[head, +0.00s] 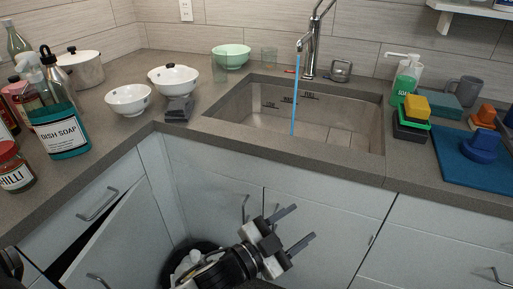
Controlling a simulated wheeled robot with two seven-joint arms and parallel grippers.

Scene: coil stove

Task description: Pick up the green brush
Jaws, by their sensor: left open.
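No separate brush that is clearly green shows. A green piece (416,123) is visible as a thin band in a small stack at the right of the sink, between a yellow block (416,105) and a dark block (409,132); I cannot tell whether it is a brush. A blue knob-handled brush-like item (482,146) sits on a blue mat (458,166), with a similar orange one (487,115) behind it. My left gripper (304,222) is open and empty in front of the cabinet doors, below the counter edge and left of these items. My right gripper is not visible.
The sink (330,117) has a running faucet (312,42). A soap pump bottle (405,80) and a grey mug (464,91) stand at the right. Bowls, a pot (82,70) and a dish soap bottle (58,120) stand left. A cabinet door (122,245) is ajar.

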